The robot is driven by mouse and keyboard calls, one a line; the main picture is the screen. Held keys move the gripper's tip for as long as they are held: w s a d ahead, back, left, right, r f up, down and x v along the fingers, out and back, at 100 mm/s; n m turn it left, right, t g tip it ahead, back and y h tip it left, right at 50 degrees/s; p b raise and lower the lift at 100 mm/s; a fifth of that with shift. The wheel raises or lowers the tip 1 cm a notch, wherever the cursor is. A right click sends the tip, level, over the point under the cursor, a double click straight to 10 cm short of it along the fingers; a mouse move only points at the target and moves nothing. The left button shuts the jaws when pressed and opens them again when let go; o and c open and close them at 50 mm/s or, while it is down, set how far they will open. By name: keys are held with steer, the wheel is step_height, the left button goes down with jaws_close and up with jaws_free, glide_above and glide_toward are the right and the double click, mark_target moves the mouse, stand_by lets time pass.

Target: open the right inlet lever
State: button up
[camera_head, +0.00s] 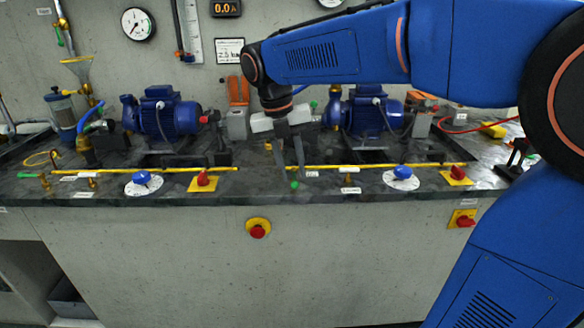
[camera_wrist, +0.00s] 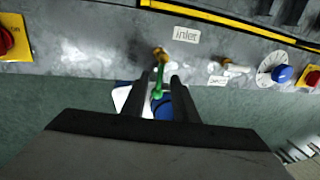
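The right inlet lever is a small green handle (camera_wrist: 159,79) on a brass valve (camera_wrist: 160,55) at the bench's front edge, beside the "inlet" label (camera_wrist: 186,35). In the wrist view it points from the valve toward the camera. In the head view only its green end (camera_head: 294,184) shows clearly, just below my fingers. My gripper (camera_head: 289,170) points down at the bench edge. In the wrist view my gripper (camera_wrist: 162,82) is open, one finger on each side of the green handle, with visible gaps. I cannot tell whether either finger touches it.
A yellow line (camera_head: 220,169) runs along the bench. Right of the lever are a second brass valve (camera_head: 347,181), a blue knob on a white dial (camera_head: 402,174) and a red knob on yellow (camera_head: 457,173). Another red knob (camera_head: 203,178) is left. Blue pumps (camera_head: 365,112) stand behind.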

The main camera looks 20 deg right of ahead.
steer(key=a+r, duration=0.3)
steer(key=r, duration=1.4)
steer(key=shift+w+a, duration=0.15)
steer(key=shift+w, duration=0.25)
steer(key=s+d+f+m+t, duration=0.1)
steer(key=s+d+f+m, duration=0.3)
steer(key=s+f+m, duration=0.3)
steer(key=s+d+f+m+t+y, duration=0.1)
steer(key=s+d+f+m+t, duration=0.1)
steer(key=s+d+f+m, duration=0.2)
steer(key=s+d+f+m+t+y, duration=0.1)
steer(key=s+d+f+m, duration=0.4)
steer(key=s+f+m, duration=0.5)
step_height(320, 180, down, 7)
steer(key=m+t, duration=0.1)
steer(key=m, duration=1.1)
steer(key=shift+s, duration=0.25)
steer(key=shift+r, duration=0.15)
